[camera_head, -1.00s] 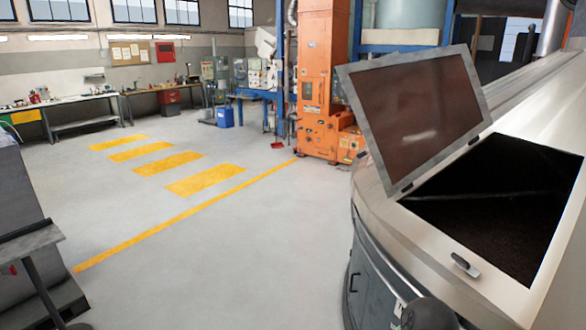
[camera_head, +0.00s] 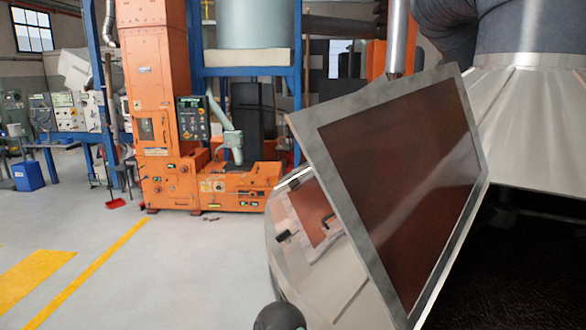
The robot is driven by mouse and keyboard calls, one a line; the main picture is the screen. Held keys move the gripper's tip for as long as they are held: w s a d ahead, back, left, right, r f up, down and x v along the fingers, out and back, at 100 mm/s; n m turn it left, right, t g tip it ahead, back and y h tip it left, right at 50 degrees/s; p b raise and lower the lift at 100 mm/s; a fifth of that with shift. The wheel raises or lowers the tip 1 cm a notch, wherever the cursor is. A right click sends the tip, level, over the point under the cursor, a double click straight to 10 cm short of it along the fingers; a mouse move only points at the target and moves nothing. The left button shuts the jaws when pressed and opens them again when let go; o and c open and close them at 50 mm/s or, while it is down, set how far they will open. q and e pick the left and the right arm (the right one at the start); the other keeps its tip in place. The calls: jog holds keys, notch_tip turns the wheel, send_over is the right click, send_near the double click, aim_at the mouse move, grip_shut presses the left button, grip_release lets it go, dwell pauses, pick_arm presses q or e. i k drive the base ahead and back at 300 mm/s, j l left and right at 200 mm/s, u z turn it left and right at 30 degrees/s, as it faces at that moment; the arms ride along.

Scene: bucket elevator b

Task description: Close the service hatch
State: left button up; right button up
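The service hatch lid (camera_head: 400,185) has a grey frame and a reddish-brown panel. It stands raised and tilted at the right of the head view. Behind and right of it is a dark opening (camera_head: 510,262) in the metal housing. The lower edge of the lid is cut off by the picture's bottom. Neither of my grippers is in view. A dark rounded part at the bottom centre may be part of my arm, below and left of the lid.
A metal pipe (camera_head: 397,38) rises behind the lid. Grey floor (camera_head: 150,280) with yellow markings is free at the left.

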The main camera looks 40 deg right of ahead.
aim_at(413, 168)
jog(key=i+z, duration=0.1)
jog(key=i, duration=0.45)
jog(key=i+j+z, duration=0.15)
jog(key=i, duration=0.4)
jog(key=i+j+z, duration=0.1)
jog(key=i, duration=0.45)
jog(key=i+j+z, duration=0.15)
jog(key=i, duration=0.4)
jog(key=j+z, duration=0.1)
jog(key=z, duration=2.05)
